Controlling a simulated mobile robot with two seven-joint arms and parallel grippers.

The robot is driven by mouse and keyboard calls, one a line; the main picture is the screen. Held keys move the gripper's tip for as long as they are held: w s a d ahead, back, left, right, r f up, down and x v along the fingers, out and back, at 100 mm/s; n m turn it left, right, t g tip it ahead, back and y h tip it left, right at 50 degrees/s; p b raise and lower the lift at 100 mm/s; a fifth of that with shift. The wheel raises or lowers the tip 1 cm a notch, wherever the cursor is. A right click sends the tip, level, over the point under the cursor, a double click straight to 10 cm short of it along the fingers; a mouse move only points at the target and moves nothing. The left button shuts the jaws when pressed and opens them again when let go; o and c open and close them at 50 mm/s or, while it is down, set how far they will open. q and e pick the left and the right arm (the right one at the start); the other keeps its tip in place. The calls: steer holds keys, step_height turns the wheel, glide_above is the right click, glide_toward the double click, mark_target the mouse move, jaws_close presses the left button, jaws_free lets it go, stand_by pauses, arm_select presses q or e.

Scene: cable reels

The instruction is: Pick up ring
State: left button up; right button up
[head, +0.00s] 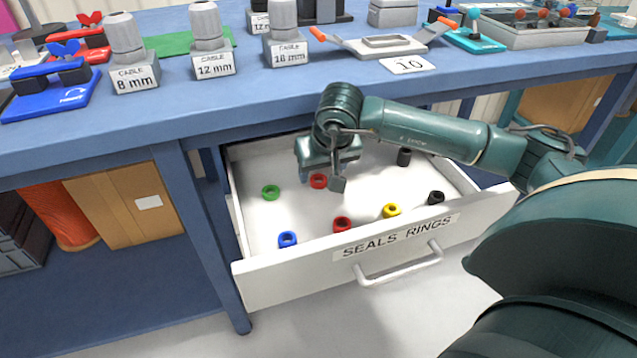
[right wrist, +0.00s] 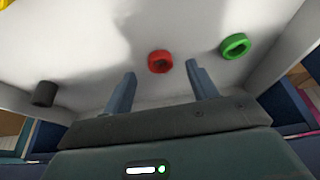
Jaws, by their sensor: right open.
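Several small rings lie in an open white drawer (head: 300,262) labelled "SEALS RINGS". A red ring (head: 318,181) lies toward the back, just beside my right gripper (head: 323,180) in the head view. In the right wrist view this red ring (right wrist: 160,62) sits between and just beyond the two fingertips, untouched. My right gripper (right wrist: 160,73) is open and empty above the drawer floor. A green ring (head: 271,192) lies left of it; it also shows in the right wrist view (right wrist: 235,46). A second red ring (head: 342,224) lies nearer the drawer front. My left gripper is out of view.
Blue (head: 287,239), yellow (head: 391,211) and black (head: 435,198) rings lie near the drawer front. A black cylindrical piece (head: 404,157) stands at the back right. The blue bench top (head: 290,85) above the drawer holds cable blocks and tools. Drawer walls surround the gripper.

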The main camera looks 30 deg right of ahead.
steer(key=x, duration=0.2)
steer(key=shift+w+f, duration=0.15)
steer(key=shift+f, duration=0.05)
steer(key=c, duration=1.1)
